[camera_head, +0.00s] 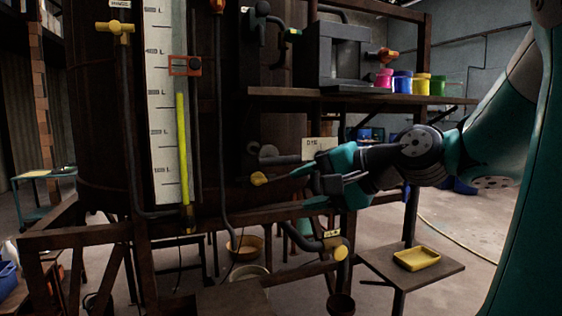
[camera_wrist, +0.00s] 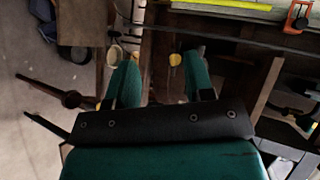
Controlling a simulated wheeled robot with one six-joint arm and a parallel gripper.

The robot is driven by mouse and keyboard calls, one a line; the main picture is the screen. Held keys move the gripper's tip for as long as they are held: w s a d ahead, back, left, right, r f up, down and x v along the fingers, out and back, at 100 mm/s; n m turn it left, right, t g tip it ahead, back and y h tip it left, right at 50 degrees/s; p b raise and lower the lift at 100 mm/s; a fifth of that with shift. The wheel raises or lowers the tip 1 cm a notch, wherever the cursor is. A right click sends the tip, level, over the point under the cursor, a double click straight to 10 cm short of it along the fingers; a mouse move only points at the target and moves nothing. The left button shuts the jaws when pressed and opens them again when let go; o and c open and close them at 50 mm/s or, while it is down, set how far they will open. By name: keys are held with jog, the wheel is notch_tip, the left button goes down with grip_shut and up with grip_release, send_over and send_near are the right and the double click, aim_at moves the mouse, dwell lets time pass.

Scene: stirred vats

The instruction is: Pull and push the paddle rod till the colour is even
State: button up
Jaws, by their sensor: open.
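My gripper (camera_head: 290,190) is open and empty in front of the dark vat frame, just below the DYE label (camera_head: 318,147). A yellow knob (camera_head: 258,179) shows at its fingertips in the head view; I cannot tell whether they touch. In the wrist view the jaws (camera_wrist: 160,75) are spread, with a yellow knob (camera_wrist: 175,60) close by the right finger. A grey horizontal bar with a rounded end (camera_head: 280,158) lies just above the gripper. I cannot tell which part is the paddle rod. The large brown vat (camera_head: 100,110) stands left; its contents are hidden.
A sight gauge (camera_head: 165,100) shows a yellow column, with an orange marker (camera_head: 185,66) above. Several coloured jars (camera_head: 402,84) stand on the shelf. A lower yellow valve (camera_head: 340,252) is below my gripper. A small table holds a yellow tray (camera_head: 416,259). A wooden rail (camera_head: 90,236) crosses low.

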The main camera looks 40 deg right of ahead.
aim_at(284, 161)
jog(key=s+d+r+m+t+h, duration=0.2)
jog(key=d+r+m+t+h, duration=0.1)
jog(key=d+r+m, duration=0.3)
jog(key=shift+n, duration=0.6)
jog(key=p+x, duration=0.1)
jog(key=x, duration=0.5)
jog(key=p+x, duration=0.2)
jog(key=x, duration=0.3)
jog(key=d+f+p+x, duration=0.1)
jog(key=x, duration=0.5)
jog(key=shift+w+p, duration=0.25)
jog(key=shift+p, duration=0.1)
grip_shut()
